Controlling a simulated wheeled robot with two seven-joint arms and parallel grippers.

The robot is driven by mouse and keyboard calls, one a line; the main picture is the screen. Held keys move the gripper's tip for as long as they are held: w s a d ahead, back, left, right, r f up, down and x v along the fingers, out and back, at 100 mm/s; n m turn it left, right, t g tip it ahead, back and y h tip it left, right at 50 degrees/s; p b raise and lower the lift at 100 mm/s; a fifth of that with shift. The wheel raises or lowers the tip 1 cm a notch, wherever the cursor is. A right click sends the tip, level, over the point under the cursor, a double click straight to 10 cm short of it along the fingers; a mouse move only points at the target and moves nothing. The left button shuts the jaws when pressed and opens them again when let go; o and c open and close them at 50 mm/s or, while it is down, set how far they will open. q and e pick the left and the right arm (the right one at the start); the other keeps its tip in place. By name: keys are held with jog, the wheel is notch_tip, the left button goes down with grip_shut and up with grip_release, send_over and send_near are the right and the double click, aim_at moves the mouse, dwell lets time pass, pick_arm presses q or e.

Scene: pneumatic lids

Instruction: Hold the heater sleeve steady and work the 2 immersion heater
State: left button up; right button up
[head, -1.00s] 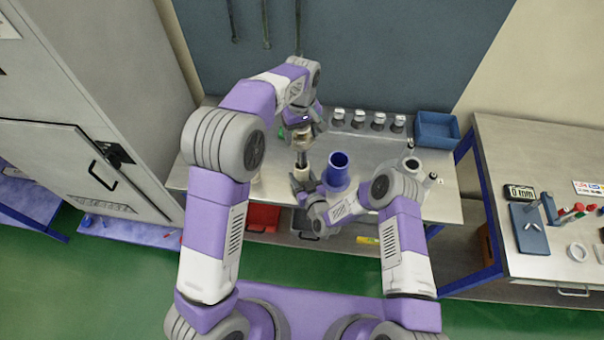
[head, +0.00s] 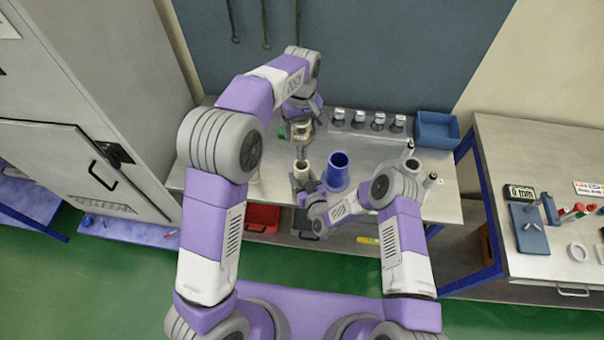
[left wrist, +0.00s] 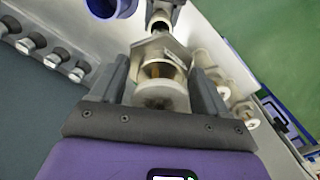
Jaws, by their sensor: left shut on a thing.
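My left gripper (head: 300,118) is shut on the immersion heater (head: 302,132), which has a pale metallic head and a thin rod pointing down. In the left wrist view the heater head (left wrist: 160,88) sits between the two grey fingers (left wrist: 162,80). The cream heater sleeve (head: 302,167) stands upright just below the rod, its dark opening facing up. The rod's tip is at or just over the sleeve's mouth; I cannot tell if it is inside. My right gripper (head: 303,184) is at the sleeve's lower part; its finger closure is too small to see.
A blue cylinder (head: 338,171) stands close to the right of the sleeve. Several jars (head: 378,121) stand in a row at the back, beside a blue bin (head: 436,131). A side table (head: 540,262) with small tools is at the right.

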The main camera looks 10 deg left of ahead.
pick_arm(q)
jog(key=shift+r, duration=1.75)
pick_arm(e)
jog(key=shift+f, duration=0.15)
jog(key=o, duration=1.1)
jog(key=v, duration=1.2)
